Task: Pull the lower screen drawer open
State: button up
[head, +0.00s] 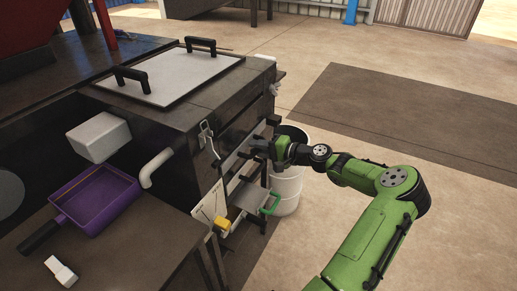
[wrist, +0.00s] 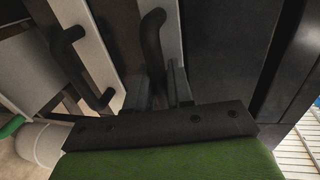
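The machine's drawer fronts show in the wrist view as two pale strips, each with a black bar handle. The left handle (wrist: 78,62) is on the side of the green handle and barrel, so it appears to be the lower drawer's. The other handle (wrist: 151,38), apparently the upper one, runs down to my gripper (wrist: 160,90). My gripper's fingers are apart, with the end of that handle between or just beyond them; contact is unclear. In the head view my gripper (head: 262,148) is at the machine's right side, hiding part of the drawer fronts. Both drawers look closed.
A white barrel (head: 288,185) stands close beside my wrist. A green-handled tray (head: 250,197) and a yellow block (head: 222,224) sit lower on the machine. A purple pan (head: 98,197) lies on the front bench. The floor to the right is open.

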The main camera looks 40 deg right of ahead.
grip_shut()
jog(key=f+p+v, duration=0.2)
jog(key=v, duration=0.7)
jog(key=s+f+p+v, duration=0.1)
jog(key=f+p+v, duration=0.1)
jog(key=v, duration=0.7)
jog(key=shift+s+p, duration=0.2)
jog(key=shift+p, duration=0.6)
jog(key=shift+o, duration=1.9)
grip_release()
jog(key=shift+w+d, duration=0.1)
jog(key=shift+r, duration=0.1)
jog(key=p+v, duration=0.3)
jog(key=v, duration=1.2)
jog(key=shift+s, duration=0.4)
